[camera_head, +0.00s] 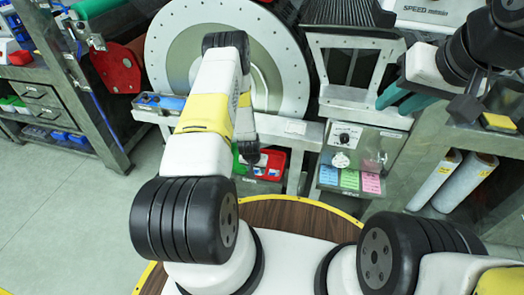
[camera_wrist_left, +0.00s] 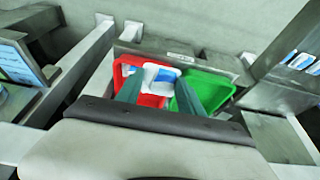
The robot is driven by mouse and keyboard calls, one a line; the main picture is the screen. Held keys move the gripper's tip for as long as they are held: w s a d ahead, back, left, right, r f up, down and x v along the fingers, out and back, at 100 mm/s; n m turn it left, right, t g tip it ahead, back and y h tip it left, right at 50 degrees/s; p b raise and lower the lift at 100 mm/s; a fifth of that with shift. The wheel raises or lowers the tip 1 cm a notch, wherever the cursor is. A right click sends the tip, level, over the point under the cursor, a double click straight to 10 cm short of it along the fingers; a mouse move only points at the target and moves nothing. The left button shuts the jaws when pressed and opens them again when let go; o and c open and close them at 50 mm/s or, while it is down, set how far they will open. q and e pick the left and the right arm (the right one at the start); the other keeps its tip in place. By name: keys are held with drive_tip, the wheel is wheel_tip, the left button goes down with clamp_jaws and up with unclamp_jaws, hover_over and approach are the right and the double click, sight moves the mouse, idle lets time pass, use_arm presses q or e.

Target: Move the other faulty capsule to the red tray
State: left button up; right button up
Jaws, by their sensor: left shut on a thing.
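The red tray (camera_wrist_left: 126,72) and a green tray (camera_wrist_left: 212,88) lie side by side in the left wrist view. My left gripper (camera_wrist_left: 158,96) is shut on a white and blue piece that looks like the capsule (camera_wrist_left: 161,73). The capsule shows over the red tray's right part, near the green tray; its height above them is unclear. In the head view the red tray (camera_head: 271,164) is partly hidden by my left arm, and the capsule cannot be made out. My right gripper (camera_head: 397,100) is at the upper right, with its teal fingers apart and nothing seen between them.
A large round drum (camera_head: 282,62) stands behind my left arm. A shallow tray with blue pieces (camera_head: 160,103) is on its left ledge. A control box (camera_head: 345,150) with coloured labels stands right of the red tray. A shelf rack (camera_head: 60,105) is at left; the floor before it is clear.

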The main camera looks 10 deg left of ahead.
use_arm(q)
drive_tip(key=shift+w+d+f, duration=0.1)
drive_tip(key=shift+w+f, duration=0.7)
drive_tip(key=shift+w, duration=0.5)
drive_tip(key=shift+w+a+f, duration=0.1)
drive_tip(key=shift+w+f, duration=0.65)
drive_tip(key=shift+w, duration=0.6)
drive_tip(key=shift+w+d+f, duration=0.1)
drive_tip(key=shift+w+f, duration=0.7)
drive_tip(key=shift+w, duration=0.5)
drive_tip(key=o, duration=0.7)
drive_tip(key=v, duration=0.7)
drive_tip(key=shift+s+r, duration=0.15)
drive_tip(key=shift+r, duration=0.2)
drive_tip(key=shift+r, duration=0.1)
